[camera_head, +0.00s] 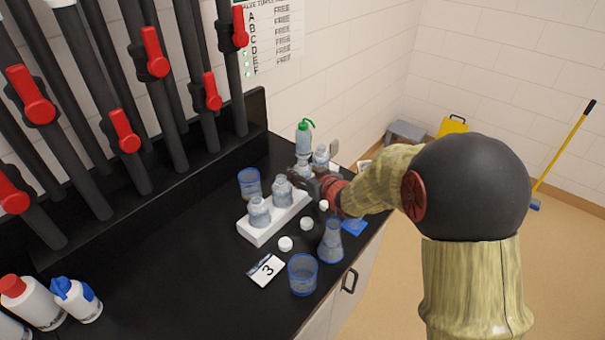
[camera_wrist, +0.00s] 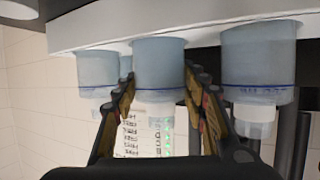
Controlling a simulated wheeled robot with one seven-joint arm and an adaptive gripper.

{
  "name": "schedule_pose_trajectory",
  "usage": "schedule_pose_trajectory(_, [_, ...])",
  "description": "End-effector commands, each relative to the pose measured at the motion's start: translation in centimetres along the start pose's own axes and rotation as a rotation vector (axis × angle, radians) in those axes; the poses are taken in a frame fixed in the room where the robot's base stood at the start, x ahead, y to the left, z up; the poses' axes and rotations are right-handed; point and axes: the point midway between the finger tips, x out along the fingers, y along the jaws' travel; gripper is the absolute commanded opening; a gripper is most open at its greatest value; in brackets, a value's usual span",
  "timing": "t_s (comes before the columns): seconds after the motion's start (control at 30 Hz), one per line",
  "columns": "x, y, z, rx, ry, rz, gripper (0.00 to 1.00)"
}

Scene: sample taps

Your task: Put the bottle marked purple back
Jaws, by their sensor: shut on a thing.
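The wrist view is upside down. In it my gripper (camera_wrist: 160,115) is shut on a clear bottle (camera_wrist: 158,65), one finger on each side. The bottle is upright with its base at the white rack (camera_wrist: 100,35); I cannot tell whether it is fully seated. A blue line runs round it; no purple mark is readable. Similar bottles stand on either side, left (camera_wrist: 97,68) and right (camera_wrist: 258,62). In the head view my gripper (camera_head: 312,182) is at the far end of the rack (camera_head: 258,235) and partly hides the held bottle.
Loose white caps (camera_head: 306,223), a flask (camera_head: 331,240), a beaker (camera_head: 302,273) and a card marked 3 (camera_head: 266,270) lie near the rack's front. A second beaker (camera_head: 249,182) and a green-topped wash bottle (camera_head: 304,138) stand behind.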

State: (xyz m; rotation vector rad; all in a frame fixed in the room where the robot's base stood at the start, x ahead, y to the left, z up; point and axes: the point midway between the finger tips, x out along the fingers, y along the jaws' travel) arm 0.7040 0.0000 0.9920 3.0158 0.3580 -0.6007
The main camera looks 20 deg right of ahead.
Motion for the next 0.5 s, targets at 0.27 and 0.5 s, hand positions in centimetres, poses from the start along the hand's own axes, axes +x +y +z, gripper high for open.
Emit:
schedule_pose_trajectory(0.27, [0.11,-0.01,0.29,0.000,-0.001,0.000,0.51])
schedule_pose_trajectory(0.5, [0.10,-0.01,0.26,0.000,0.000,0.000,0.51])
